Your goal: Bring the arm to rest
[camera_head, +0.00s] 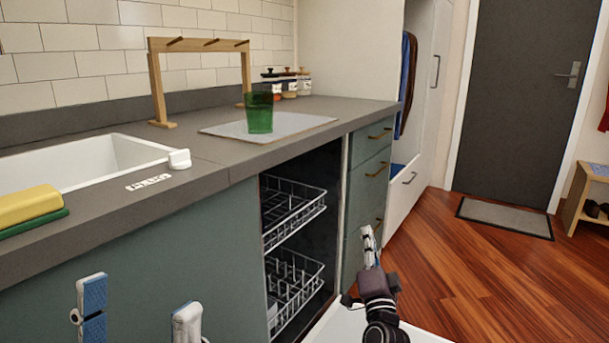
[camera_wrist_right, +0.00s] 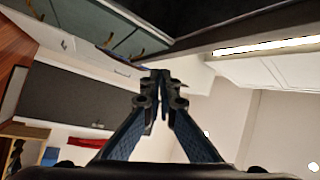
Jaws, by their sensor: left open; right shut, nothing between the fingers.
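My left gripper (camera_head: 139,312) is at the bottom left of the head view. Its two blue-padded fingers are wide apart and empty, in front of the green cabinet below the sink. My right gripper (camera_head: 369,248) is in front of the drawers, right of the open dishwasher. It points up and away, and its fingers are together. In the right wrist view its fingertips (camera_wrist_right: 158,84) meet with nothing between them.
The dishwasher (camera_head: 331,211) stands open with two wire racks (camera_head: 293,213). A green cup (camera_head: 259,113) stands on a mat (camera_head: 217,130) on the counter. A wooden rack (camera_head: 155,91), jars (camera_head: 289,88), sink (camera_head: 118,157) and sponge (camera_head: 28,205) are there too. The wood floor (camera_head: 468,270) at right is mostly clear.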

